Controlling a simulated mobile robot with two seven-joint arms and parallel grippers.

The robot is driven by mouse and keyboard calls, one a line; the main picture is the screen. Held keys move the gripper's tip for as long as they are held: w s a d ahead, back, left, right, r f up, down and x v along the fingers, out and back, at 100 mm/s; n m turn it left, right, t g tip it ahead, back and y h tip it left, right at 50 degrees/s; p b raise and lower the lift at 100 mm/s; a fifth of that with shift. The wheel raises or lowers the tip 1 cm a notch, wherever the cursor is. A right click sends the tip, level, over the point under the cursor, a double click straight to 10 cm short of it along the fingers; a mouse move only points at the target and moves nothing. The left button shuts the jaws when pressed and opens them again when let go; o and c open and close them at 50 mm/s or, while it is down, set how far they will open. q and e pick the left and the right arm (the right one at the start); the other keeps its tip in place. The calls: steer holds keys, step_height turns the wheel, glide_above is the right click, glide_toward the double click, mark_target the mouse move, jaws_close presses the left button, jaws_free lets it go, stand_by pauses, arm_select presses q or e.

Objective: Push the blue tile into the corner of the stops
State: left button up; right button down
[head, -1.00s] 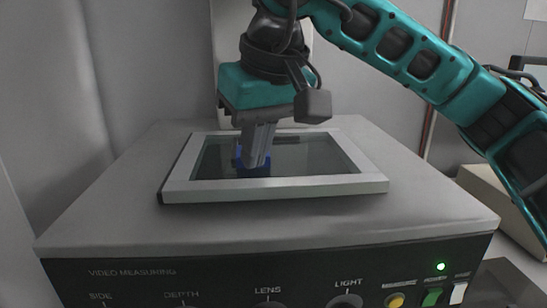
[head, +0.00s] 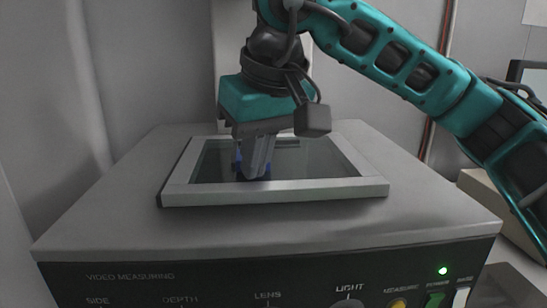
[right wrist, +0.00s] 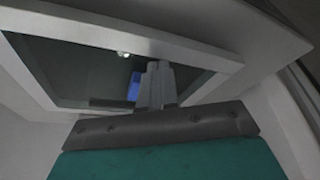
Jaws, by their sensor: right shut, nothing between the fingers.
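The blue tile (head: 238,161) lies on the dark glass stage inside the pale frame, toward its front left. My right gripper (head: 254,177) points down at it with its fingers shut and empty, and they hide much of the tile in the head view. In the right wrist view the tile (right wrist: 133,86) shows just left of the fingertips (right wrist: 160,66); I cannot tell whether they touch. The stops are hard to make out; a dark strip (right wrist: 112,103) near the frame edge in the wrist view may be one. My left gripper is not in view.
The raised frame (head: 290,193) surrounds the glass (head: 315,165) on top of a grey measuring machine (head: 110,215). The right part of the glass is clear. Knobs and buttons, with a lit green lamp (head: 443,271), line the front panel.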

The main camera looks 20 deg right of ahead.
steer(key=shift+w+d+p, duration=0.3)
steer(key=shift+w+p, duration=0.15)
steer(key=shift+w, duration=0.6)
steer(key=shift+w+d+p, duration=0.3)
steer(key=shift+w+p, duration=0.2)
steer(key=shift+w, duration=0.55)
steer(key=shift+w+d+p, duration=0.3)
steer(key=shift+w+p, duration=0.15)
steer(key=shift+w, duration=0.6)
steer(key=shift+s+a+p+v, duration=0.15)
steer(key=shift+p+v, duration=0.3)
steer(key=shift+v, duration=0.3)
steer(key=shift+a+p+v, duration=0.2)
steer(key=shift+p+v, duration=0.3)
steer(key=shift+v, duration=0.25)
steer(key=shift+s+a+p+v, duration=0.15)
steer(key=shift+p+v, duration=0.3)
steer(key=shift+v, duration=0.25)
